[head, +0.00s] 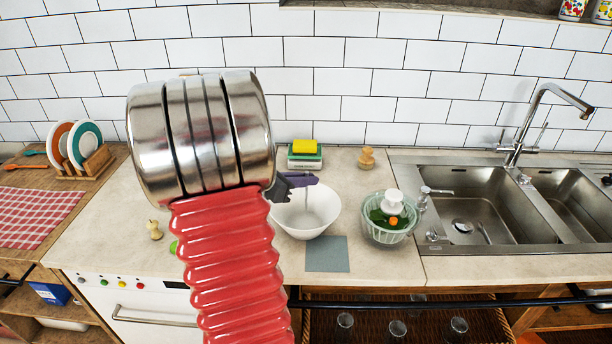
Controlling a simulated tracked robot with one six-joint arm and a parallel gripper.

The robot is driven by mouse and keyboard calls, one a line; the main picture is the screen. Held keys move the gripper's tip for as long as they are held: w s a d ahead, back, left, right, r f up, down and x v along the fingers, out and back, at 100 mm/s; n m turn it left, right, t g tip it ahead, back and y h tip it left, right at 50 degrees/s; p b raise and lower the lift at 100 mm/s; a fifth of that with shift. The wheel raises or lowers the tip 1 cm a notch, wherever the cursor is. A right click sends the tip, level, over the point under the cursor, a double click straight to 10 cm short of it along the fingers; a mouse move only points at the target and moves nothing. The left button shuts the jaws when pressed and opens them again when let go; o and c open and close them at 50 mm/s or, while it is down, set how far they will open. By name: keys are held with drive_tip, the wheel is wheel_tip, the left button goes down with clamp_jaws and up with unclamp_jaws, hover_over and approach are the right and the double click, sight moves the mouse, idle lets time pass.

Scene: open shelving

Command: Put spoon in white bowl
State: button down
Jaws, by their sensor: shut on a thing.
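The white bowl (318,219) stands upright on the counter in the head view, just right of my arm. My gripper (293,183) shows as a small dark part beside my large arm, over the bowl's back left rim. It is shut on the spoon (306,199), whose purple handle lies in the jaws. The thin grey lower part of the spoon hangs down over the bowl's opening. I cannot tell whether its tip touches the bowl. Much of the gripper is hidden behind my arm.
A glass bowl (390,236) with green contents and a white knob stands right of the white bowl. A grey square (327,254) lies in front. Yellow and green sponges (304,153) and a wooden figure (366,158) stand behind. The sink (478,215) is at right, a plate rack (90,164) at left.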

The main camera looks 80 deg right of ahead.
drive_tip(key=c, duration=1.8)
unclamp_jaws()
drive_tip(key=v, duration=1.3)
drive_tip(key=shift+w+a, duration=0.3)
